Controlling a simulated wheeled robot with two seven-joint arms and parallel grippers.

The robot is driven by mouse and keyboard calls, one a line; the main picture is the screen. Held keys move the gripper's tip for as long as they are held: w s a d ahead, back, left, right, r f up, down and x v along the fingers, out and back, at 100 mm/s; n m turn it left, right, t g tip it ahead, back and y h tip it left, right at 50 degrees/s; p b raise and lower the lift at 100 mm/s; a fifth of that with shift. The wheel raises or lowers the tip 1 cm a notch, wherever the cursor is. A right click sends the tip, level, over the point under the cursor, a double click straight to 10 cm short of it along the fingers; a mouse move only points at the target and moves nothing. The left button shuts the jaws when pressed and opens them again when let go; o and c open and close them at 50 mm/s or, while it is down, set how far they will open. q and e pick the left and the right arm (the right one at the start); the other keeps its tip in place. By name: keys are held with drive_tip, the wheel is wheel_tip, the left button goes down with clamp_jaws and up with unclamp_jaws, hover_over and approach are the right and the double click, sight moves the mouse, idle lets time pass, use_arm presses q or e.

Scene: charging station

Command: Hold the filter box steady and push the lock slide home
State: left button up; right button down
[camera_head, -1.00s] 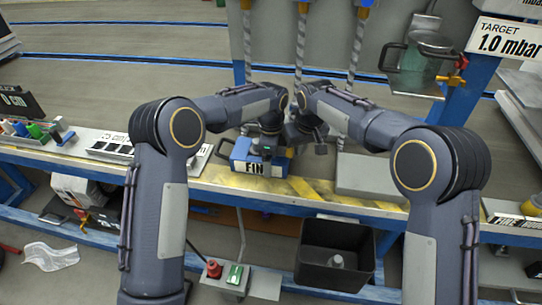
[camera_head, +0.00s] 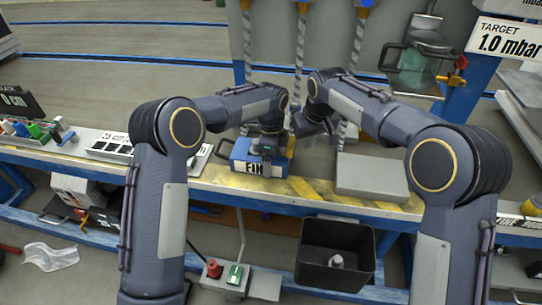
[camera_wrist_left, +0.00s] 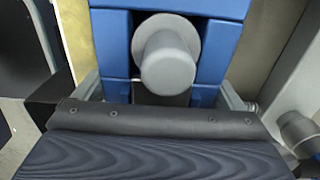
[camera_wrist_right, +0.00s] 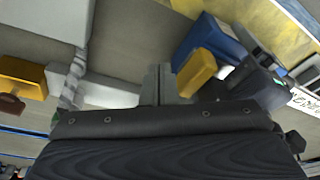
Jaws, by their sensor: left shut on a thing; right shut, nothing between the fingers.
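The blue filter box (camera_head: 258,168), with a white label on its front, stands on the bench. My left gripper (camera_head: 268,142) is shut on it from above. In the left wrist view its fingers lie on both sides of the blue body (camera_wrist_left: 215,50), with a round grey knob (camera_wrist_left: 168,65) between them. A yellow block (camera_wrist_right: 196,72), apparently the lock slide, sticks out at the box's side; it also shows in the head view (camera_head: 290,146). My right gripper (camera_wrist_right: 160,84) is shut and empty, its fingertips close beside the yellow block. Whether they touch, I cannot tell.
A flat grey block (camera_head: 372,178) lies on the bench right of the box. Striped hanging hoses (camera_head: 301,55) are behind the grippers. A black bin (camera_head: 335,255) is below the bench edge. A tray with coloured pieces (camera_head: 35,140) is at the left.

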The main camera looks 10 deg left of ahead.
drive_tip(key=shift+w+a+v, duration=0.1)
drive_tip(key=shift+w+v, duration=0.05)
drive_tip(key=shift+v, duration=0.65)
drive_tip(key=shift+w+a+v, duration=0.1)
drive_tip(key=shift+w+v, duration=0.05)
drive_tip(key=shift+v, duration=0.6)
drive_tip(key=shift+w+a+v, duration=0.1)
drive_tip(key=shift+w+v, duration=0.1)
drive_tip(key=shift+v, duration=0.6)
drive_tip(key=shift+r, duration=0.1)
